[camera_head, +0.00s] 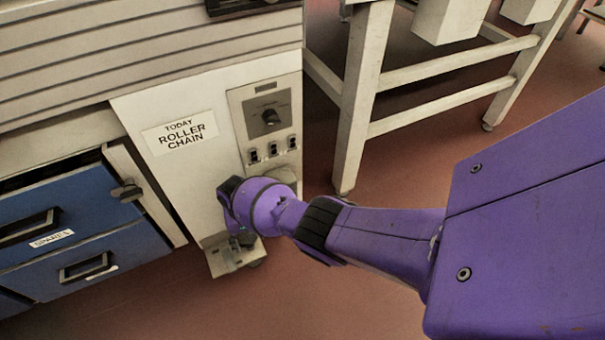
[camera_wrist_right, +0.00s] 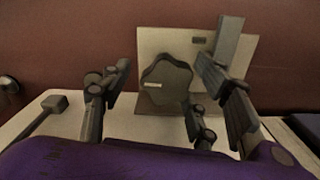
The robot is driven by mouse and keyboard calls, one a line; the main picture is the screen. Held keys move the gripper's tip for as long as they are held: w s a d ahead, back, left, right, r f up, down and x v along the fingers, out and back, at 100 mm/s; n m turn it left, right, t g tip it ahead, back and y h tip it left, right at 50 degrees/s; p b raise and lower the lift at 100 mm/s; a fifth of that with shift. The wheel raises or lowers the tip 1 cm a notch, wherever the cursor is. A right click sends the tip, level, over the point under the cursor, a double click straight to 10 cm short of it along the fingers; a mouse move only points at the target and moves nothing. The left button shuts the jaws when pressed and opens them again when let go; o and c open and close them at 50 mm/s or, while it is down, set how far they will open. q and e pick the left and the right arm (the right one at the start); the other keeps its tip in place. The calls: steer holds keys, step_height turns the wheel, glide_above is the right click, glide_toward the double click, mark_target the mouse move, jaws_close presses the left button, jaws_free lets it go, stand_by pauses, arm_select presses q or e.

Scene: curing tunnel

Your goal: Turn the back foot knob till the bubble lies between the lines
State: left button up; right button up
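The back foot knob (camera_wrist_right: 167,82) is a dark, lobed knob with a small pale mark, in front of a beige plate (camera_wrist_right: 152,42) in the right wrist view. My right gripper (camera_wrist_right: 168,92) is open; its dark fingers stand on either side of the knob, with gaps visible, and I see no clear grip. In the head view my purple right arm reaches down to the cabinet's lower corner, where the right gripper (camera_head: 243,238) is small and partly hidden above a pale foot bracket (camera_head: 222,264). I cannot make out a bubble or its lines. My left gripper is out of view.
The cabinet's pale panel (camera_head: 185,95) carries a "TODAY ROLLER CHAIN" label (camera_head: 181,132) and a control box (camera_head: 268,117) with a dial and switches. Blue drawers (camera_head: 60,235) stand at left. A pale table frame (camera_head: 362,95) stands at back right. Red floor (camera_head: 330,300) is open in front.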

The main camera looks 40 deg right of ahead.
steer(key=shift+w+a+r, duration=0.15)
steer(key=shift+w+r, duration=0.1)
steer(key=shift+w+r, duration=0.1)
steer(key=shift+r, duration=0.4)
step_height(320, 180, up, 11)
steer(key=shift+s+f, duration=0.2)
steer(key=shift+s, duration=0.1)
